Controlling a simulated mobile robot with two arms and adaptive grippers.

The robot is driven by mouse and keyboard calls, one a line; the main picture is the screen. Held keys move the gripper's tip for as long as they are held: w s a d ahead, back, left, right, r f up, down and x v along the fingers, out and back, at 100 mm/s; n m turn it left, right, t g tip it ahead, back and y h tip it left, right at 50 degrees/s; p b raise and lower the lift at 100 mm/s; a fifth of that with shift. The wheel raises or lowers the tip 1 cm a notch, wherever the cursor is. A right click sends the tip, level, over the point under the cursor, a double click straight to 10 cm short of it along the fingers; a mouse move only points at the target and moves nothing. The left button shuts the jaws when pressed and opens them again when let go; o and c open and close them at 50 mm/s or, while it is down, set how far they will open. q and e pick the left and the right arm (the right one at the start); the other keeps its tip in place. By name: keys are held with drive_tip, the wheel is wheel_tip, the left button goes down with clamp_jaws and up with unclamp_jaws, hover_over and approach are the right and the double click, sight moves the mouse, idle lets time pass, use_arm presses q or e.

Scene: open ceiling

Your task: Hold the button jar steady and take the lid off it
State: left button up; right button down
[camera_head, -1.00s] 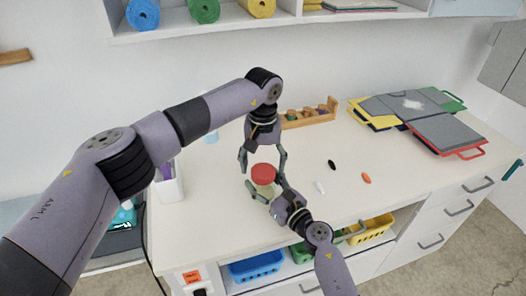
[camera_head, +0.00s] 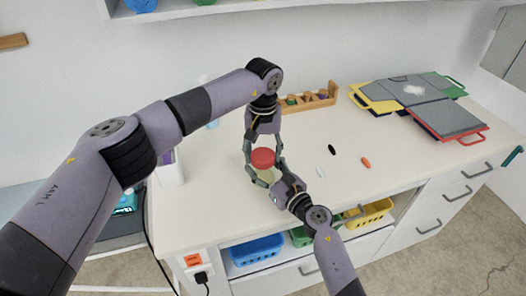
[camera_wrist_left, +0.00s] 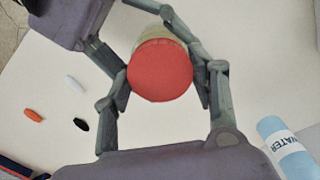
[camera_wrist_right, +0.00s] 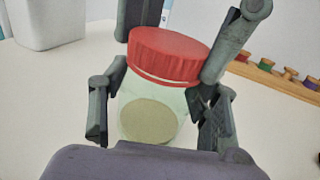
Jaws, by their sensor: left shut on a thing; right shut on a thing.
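The button jar is a clear jar (camera_wrist_right: 160,103) with a pale greenish layer at its bottom; it stands on the table, roughly upright. Its red lid (camera_wrist_right: 172,55) sits on top and also shows in the head view (camera_head: 262,157) and left wrist view (camera_wrist_left: 160,72). My left gripper (camera_wrist_left: 163,85) comes from above and is shut on the lid, one finger on each side. My right gripper (camera_wrist_right: 158,105) comes from the front right, low, and is shut on the jar's body. The fingers partly hide the jar in the head view.
On the white table (camera_head: 215,215) lie a black piece (camera_head: 332,150), a white piece (camera_head: 320,171) and an orange piece (camera_head: 366,162). A wooden rack (camera_head: 310,98) stands behind. Folders (camera_head: 440,112) lie at the right. A white container (camera_head: 170,168) stands at the left.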

use_arm(q)
drive_tip(key=c, duration=0.4)
drive_tip(key=n, duration=0.4)
drive_tip(key=shift+a+n, duration=0.1)
drive_tip(key=shift+n, duration=0.2)
drive_tip(key=n, duration=0.8)
drive_tip(key=shift+n, duration=0.3)
drive_tip(key=n, duration=0.8)
drive_tip(key=shift+n, duration=0.4)
drive_tip(key=n, duration=1.3)
drive_tip(key=shift+r, duration=0.1)
drive_tip(key=n, duration=1.9)
drive_tip(key=shift+w, duration=0.1)
